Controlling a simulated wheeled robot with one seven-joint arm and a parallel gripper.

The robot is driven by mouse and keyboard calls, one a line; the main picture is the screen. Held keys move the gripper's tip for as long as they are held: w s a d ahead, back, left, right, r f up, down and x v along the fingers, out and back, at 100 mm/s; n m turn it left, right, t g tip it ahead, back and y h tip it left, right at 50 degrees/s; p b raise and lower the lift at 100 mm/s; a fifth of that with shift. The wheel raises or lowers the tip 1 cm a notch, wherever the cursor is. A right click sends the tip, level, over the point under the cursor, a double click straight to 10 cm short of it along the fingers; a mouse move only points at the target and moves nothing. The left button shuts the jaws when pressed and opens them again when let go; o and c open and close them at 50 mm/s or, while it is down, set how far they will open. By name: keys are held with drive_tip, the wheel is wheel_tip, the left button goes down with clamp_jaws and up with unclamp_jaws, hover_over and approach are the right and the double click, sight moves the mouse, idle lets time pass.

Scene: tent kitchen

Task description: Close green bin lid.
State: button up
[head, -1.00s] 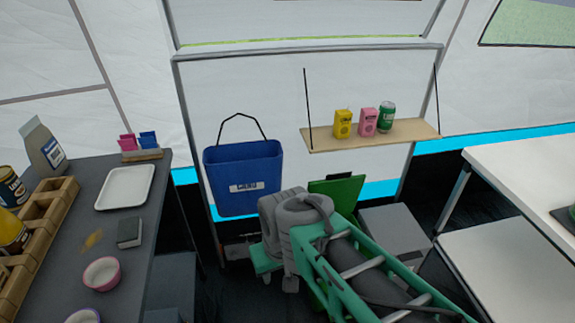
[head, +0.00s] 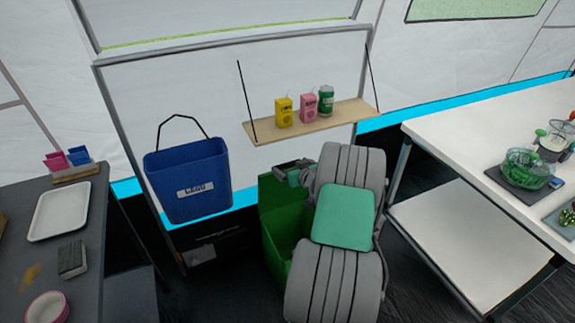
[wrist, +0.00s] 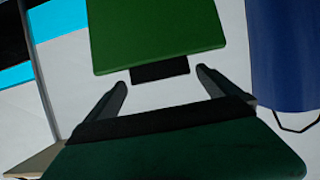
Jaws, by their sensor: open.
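The green bin (head: 285,238) stands on the floor below the wall shelf, partly hidden by my arm. Its lid (head: 272,200) stands raised at the back, and the bin's mouth is open. In the wrist view the lid (wrist: 155,35) is at the top, with a dark tab (wrist: 160,72) on its edge. My gripper (wrist: 163,80) is open and empty, its two fingers apart on either side of the tab's line. I cannot tell whether they touch it. In the head view my gripper (head: 290,166) is by the lid's top edge, partly hidden by my arm.
A blue bin (head: 188,180) hangs on the wall to the left. A wooden shelf (head: 350,112) with two cartons and a can is above. A dark table (head: 85,240) stands left, a white table (head: 455,140) right. Dark floor shows between them.

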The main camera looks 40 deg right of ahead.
sight(288, 165)
drive_tip(key=x, duration=0.4)
drive_tip(key=c, duration=1.8)
drive_tip(key=shift+f, duration=0.1)
